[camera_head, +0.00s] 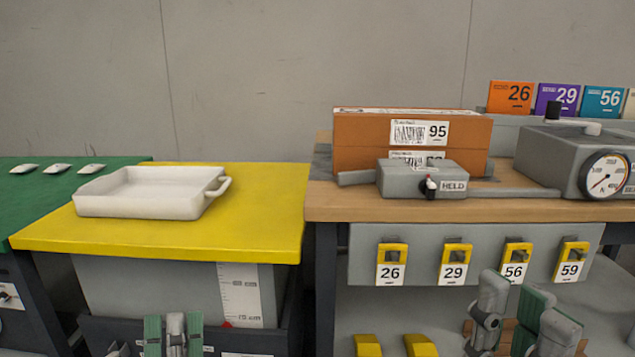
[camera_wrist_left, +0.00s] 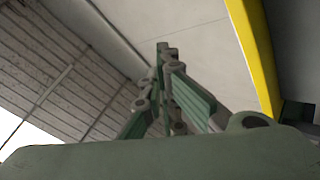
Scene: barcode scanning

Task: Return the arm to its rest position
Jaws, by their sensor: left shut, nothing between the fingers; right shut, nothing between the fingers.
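My left gripper (camera_head: 174,325) shows at the bottom of the head view, in front of the yellow table, with green pads and grey links. In the left wrist view its fingers (camera_wrist_left: 164,52) come together at the tips, with nothing between them. My right gripper (camera_head: 508,303) shows at the lower right of the head view, in front of the workbench's lower part. It is shut and empty, with part of it cut off by the bottom edge.
A white tray (camera_head: 150,192) stands on the yellow tabletop (camera_head: 265,215). A gauge (camera_head: 603,175) stands to the right. Yellow numbered tags (camera_head: 391,265) line the bench front.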

